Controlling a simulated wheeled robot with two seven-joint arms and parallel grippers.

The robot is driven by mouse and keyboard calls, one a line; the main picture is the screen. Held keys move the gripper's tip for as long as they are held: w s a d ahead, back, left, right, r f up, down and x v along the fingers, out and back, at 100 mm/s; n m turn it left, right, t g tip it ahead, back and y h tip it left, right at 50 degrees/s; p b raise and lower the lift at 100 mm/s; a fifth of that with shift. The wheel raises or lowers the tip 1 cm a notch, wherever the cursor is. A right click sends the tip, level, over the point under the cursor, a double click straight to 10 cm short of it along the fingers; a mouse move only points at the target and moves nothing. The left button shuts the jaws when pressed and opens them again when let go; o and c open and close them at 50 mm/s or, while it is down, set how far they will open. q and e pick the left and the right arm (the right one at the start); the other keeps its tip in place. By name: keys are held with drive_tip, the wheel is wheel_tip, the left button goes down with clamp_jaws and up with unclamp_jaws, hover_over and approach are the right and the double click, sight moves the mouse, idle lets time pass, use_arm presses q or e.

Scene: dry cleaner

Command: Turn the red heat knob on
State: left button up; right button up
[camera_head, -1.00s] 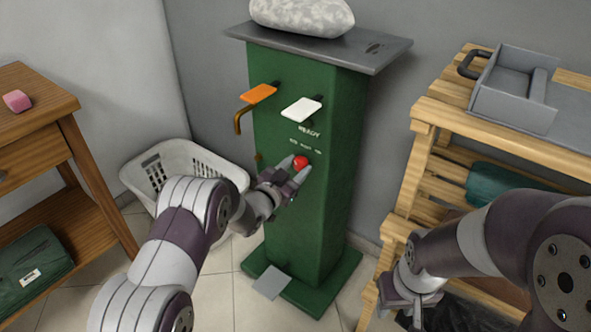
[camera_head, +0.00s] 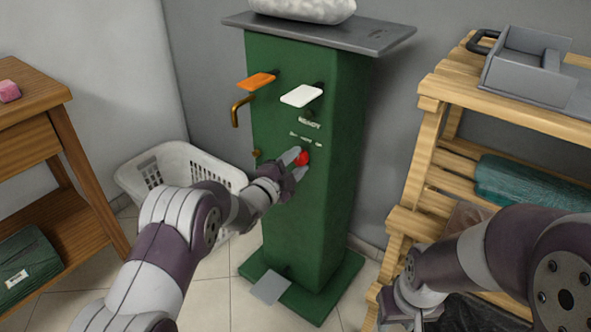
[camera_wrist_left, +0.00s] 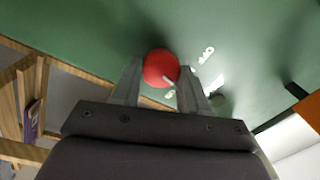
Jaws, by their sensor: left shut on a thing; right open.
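The red heat knob (camera_head: 303,159) sits on the front of a green pedestal machine (camera_head: 312,210), below the word READY. My left gripper (camera_head: 298,160) is shut on the knob, one finger on each side. In the left wrist view the red knob (camera_wrist_left: 160,68) lies between the two fingertips (camera_wrist_left: 160,80), and a pale mark shows on its face. White lettering lies beside it, partly hidden. My right gripper (camera_head: 402,318) is low at the right, empty, away from the machine, and partly cut off at the bottom edge.
An orange lever plate (camera_head: 257,81) and a white one (camera_head: 301,95) jut out above the knob. A white laundry basket (camera_head: 170,161) stands left of the machine. A wooden table (camera_head: 40,105) is at the left, a slatted wooden shelf (camera_head: 437,100) at the right. A grey pedal (camera_head: 270,287) is at the base.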

use_arm(q)
drive_tip(key=m+b, duration=0.1)
drive_tip(key=m, duration=0.1)
drive_tip(key=m+b, duration=0.2)
drive_tip(key=shift+f, duration=0.35)
drive_tip(key=shift+r+m+h+b, duration=0.1)
drive_tip(key=shift+m+h+b, duration=0.2)
drive_tip(key=shift+m+b, duration=0.85)
drive_tip(key=shift+m, duration=0.25)
drive_tip(key=o, duration=1.1)
drive_tip(key=shift+r, duration=0.1)
drive_tip(key=shift+c, duration=0.2)
